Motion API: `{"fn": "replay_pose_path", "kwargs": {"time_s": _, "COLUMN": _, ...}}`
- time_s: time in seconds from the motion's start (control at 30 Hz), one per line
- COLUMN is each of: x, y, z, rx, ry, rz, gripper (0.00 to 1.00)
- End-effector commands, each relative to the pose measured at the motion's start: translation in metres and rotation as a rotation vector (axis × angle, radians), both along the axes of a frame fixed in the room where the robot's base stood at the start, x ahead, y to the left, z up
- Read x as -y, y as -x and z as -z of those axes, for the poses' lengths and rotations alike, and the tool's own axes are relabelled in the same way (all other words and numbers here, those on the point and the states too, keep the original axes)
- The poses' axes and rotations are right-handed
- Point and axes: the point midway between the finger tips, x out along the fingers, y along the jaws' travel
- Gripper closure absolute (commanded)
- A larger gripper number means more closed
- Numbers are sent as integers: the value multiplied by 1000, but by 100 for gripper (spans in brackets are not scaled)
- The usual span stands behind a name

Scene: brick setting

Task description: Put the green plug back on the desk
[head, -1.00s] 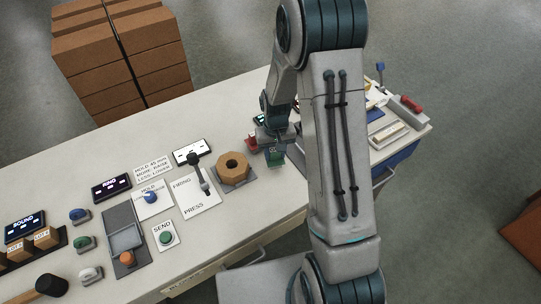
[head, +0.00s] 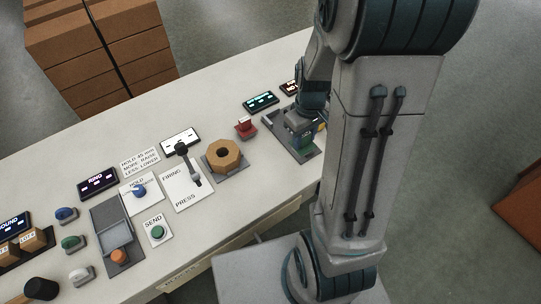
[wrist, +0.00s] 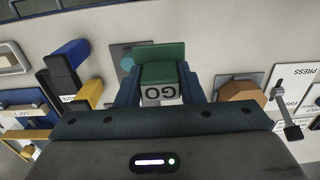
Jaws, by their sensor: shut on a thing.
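The green plug (wrist: 160,62) is between the two fingers of my gripper (wrist: 160,88) in the wrist view, with a white label reading GO facing the camera. In the head view my gripper (head: 302,143) points down over a dark grey plate (head: 278,128) on the desk (head: 215,107).
A small display (head: 261,101) lies behind. In the wrist view, blue and yellow items (wrist: 67,66) are left of the gripper. Bare desk lies behind the displays.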

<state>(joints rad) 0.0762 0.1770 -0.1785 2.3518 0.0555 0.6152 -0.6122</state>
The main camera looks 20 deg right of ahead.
Motion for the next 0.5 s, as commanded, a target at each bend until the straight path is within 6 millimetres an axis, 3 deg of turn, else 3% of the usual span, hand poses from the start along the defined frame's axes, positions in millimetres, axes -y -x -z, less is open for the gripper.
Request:
{"fn": "replay_pose_path", "kwargs": {"time_s": 0.3, "x": -63, "y": -34, "z": 42, "rx": -4, "ry": 0, "rz": -5, "gripper": 88}}
{"fn": "replay_pose_path", "kwargs": {"time_s": 0.5, "x": -79, "y": -44, "z": 53, "rx": -1, "ry": 0, "rz": 0, "gripper": 88}}
